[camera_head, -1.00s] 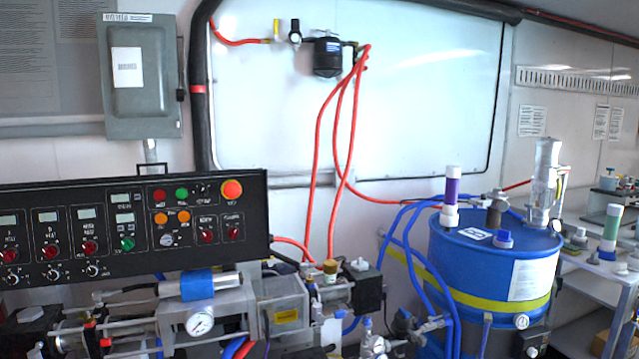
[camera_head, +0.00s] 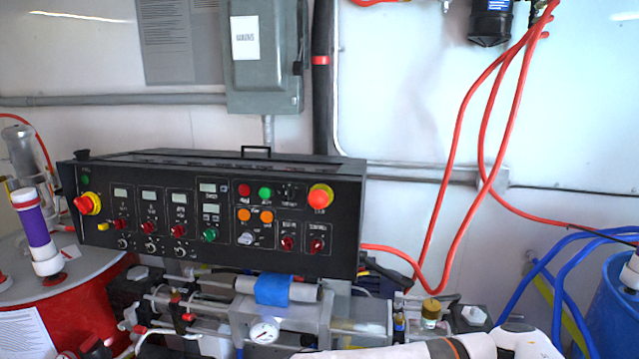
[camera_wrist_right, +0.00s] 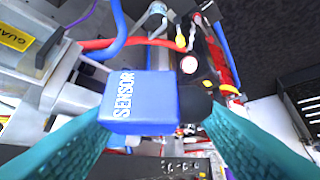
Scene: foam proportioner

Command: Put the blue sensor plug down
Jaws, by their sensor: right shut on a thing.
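The blue sensor plug (camera_wrist_right: 138,100) is a blue block with white "SENSOR" lettering, seen in the right wrist view. My right gripper (camera_wrist_right: 160,116) is shut on it, with teal ribbed fingers at either side. Hoses and machine parts show behind the plug; I cannot tell whether it touches anything. In the head view the plug and the right gripper's fingers are not visible; only white parts of my arm show at the bottom edge. My left gripper is in neither view.
The black control panel (camera_head: 215,215) stands above the proportioner with its pressure gauge (camera_head: 264,332) and blue band (camera_head: 273,290). A red drum (camera_head: 60,300) is at left, a blue drum (camera_head: 612,310) at right. Red hoses (camera_head: 440,215) hang in front of the wall.

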